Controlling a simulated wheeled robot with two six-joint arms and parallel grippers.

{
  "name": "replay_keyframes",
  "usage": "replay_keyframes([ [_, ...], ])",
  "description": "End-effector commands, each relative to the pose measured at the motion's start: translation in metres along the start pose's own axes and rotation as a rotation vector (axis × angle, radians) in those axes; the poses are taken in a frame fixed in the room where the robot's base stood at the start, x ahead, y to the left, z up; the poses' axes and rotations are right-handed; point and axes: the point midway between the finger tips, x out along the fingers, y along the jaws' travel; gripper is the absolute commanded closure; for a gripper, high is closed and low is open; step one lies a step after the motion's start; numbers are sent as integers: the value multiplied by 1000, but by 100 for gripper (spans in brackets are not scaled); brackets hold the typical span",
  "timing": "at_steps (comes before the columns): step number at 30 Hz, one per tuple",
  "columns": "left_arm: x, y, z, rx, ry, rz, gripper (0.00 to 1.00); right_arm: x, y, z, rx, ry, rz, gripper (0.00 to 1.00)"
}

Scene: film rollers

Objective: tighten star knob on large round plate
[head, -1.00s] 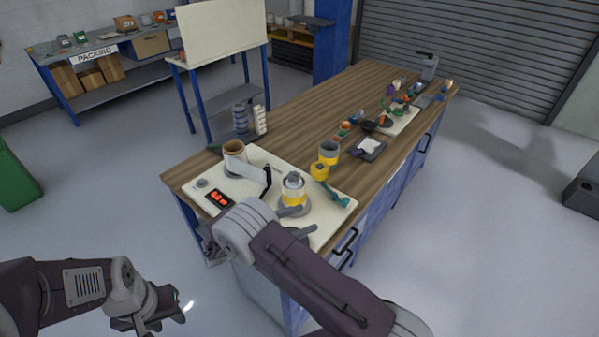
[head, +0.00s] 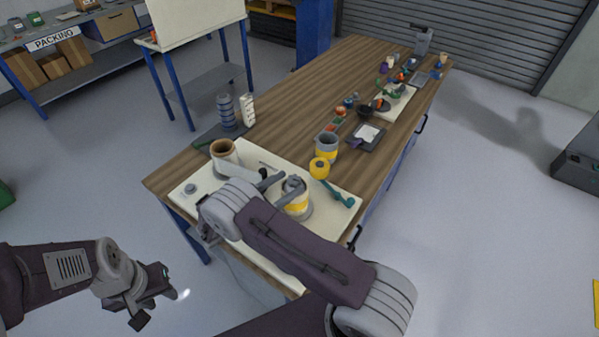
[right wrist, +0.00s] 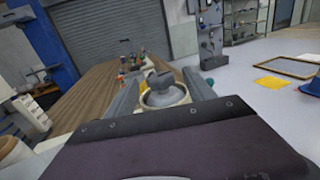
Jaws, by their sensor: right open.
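A roller with a yellow band (head: 296,207) stands upright on the cream board (head: 335,189) at the near end of the bench, on a grey round base. A grey knob-like top (right wrist: 161,97) shows on it in the right wrist view. Its star shape cannot be made out, and I cannot tell which part is the large round plate. My right gripper (right wrist: 161,77) is open, its fingers on either side of the grey top, apparently not closed on it. My right arm hides part of the board. My left gripper (head: 150,297) hangs over the floor, left of the bench; its jaw opening is unclear.
A brown-topped cylinder (head: 224,152) stands left of the roller. A yellow-and-grey cup (head: 326,147), a yellow roll (head: 319,168) and a teal tool (head: 340,196) lie to its right. A stacked grey cylinder (head: 226,112) stands behind. The middle of the wooden bench is fairly clear.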

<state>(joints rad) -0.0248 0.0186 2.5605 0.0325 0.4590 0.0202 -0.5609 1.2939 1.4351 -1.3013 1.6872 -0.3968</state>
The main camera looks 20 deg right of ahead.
Motion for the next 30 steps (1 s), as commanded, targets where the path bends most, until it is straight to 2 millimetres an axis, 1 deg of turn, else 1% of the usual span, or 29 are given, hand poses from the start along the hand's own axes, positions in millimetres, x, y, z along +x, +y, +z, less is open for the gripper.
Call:
replay_keyframes([
  [1,-9,0,-1,0,0,0,64,12,-1,5,-3,-1,-5,37],
  [3,-13,0,-2,0,0,0,64,27,-1,4,-1,0,-4,37],
  [6,-18,0,-2,0,0,0,64,44,-1,3,-3,-1,-4,37],
  [9,-20,0,-2,0,0,0,64,54,-1,2,-1,0,-2,37],
  [12,-20,0,-2,0,0,0,64,58,0,1,0,1,-1,37],
  [18,-20,0,-2,0,0,0,64,58,0,0,0,1,0,37],
  [19,-20,0,-2,0,0,0,64,58,0,0,0,1,0,43],
  [20,-20,0,-2,0,0,0,64,58,0,0,0,0,0,51],
  [21,-20,0,-2,0,0,0,64,58,0,0,0,0,0,62],
  [23,-20,0,-2,0,0,0,64,58,0,0,0,0,0,79],
  [24,-20,0,-2,0,0,0,64,58,0,0,0,0,0,90],
  [25,-20,0,-2,0,0,0,64,58,0,0,0,0,0,98],
  [28,-15,0,-2,0,0,0,64,58,0,-2,2,0,-8,100],
  [30,-2,0,0,0,1,0,64,58,0,-7,5,-1,-38,100],
])
